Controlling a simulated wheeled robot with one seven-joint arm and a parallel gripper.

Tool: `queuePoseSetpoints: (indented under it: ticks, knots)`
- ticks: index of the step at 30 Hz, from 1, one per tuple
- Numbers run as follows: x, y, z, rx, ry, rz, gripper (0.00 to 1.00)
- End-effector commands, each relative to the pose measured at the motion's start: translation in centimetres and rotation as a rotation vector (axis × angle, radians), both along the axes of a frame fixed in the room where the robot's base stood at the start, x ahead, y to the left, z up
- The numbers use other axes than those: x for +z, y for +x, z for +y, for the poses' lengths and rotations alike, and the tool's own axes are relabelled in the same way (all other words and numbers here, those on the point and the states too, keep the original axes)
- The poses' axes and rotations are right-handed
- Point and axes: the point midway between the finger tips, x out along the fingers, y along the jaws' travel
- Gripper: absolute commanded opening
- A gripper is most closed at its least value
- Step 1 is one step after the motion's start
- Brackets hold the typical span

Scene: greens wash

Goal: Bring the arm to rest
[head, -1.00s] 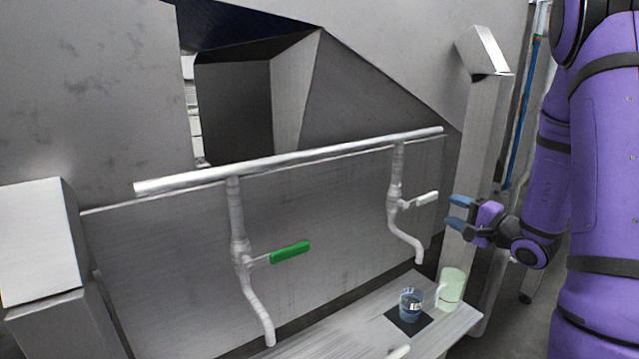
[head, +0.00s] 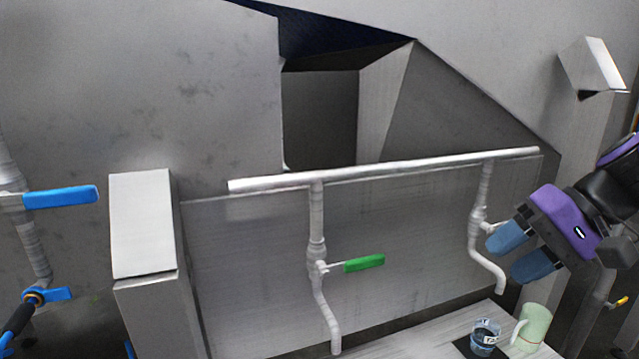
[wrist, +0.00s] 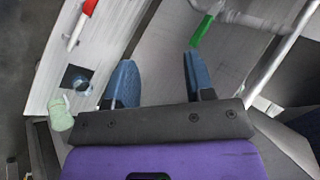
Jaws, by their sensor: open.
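My gripper (head: 516,252) is purple with two blue fingers, at the right of the head view. Its fingers are apart with nothing between them, and they also show in the wrist view (wrist: 160,84). In the head view it overlaps the right-hand tap and hides part of that tap's handle. The rest of my arm runs out of the picture to the right.
A pipe rail (head: 390,168) carries a green-handled tap (head: 364,263) and a right-hand tap (head: 478,215). Below stand a clear cup (head: 486,334) on a dark mat and a pale green mug (head: 533,326). A blue-handled tap (head: 60,196) is at left. The wrist view shows a red handle (wrist: 90,7).

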Motion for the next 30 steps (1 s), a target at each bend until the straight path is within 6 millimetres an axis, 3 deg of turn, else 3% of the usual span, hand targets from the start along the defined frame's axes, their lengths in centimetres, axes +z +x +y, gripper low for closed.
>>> queuePoseSetpoints:
  ticks: [6, 12, 19, 30]
  knots:
    - [1.2, -4.3, -0.8, 0.067, -0.335, -0.086, 0.49]
    - [2.9, -6.6, -2.6, 0.057, -0.602, -0.225, 0.49]
    - [4.5, -7.6, -3.8, 0.030, -0.753, -0.338, 0.49]
    - [4.7, -7.7, -4.0, 0.024, -0.772, -0.352, 0.49]
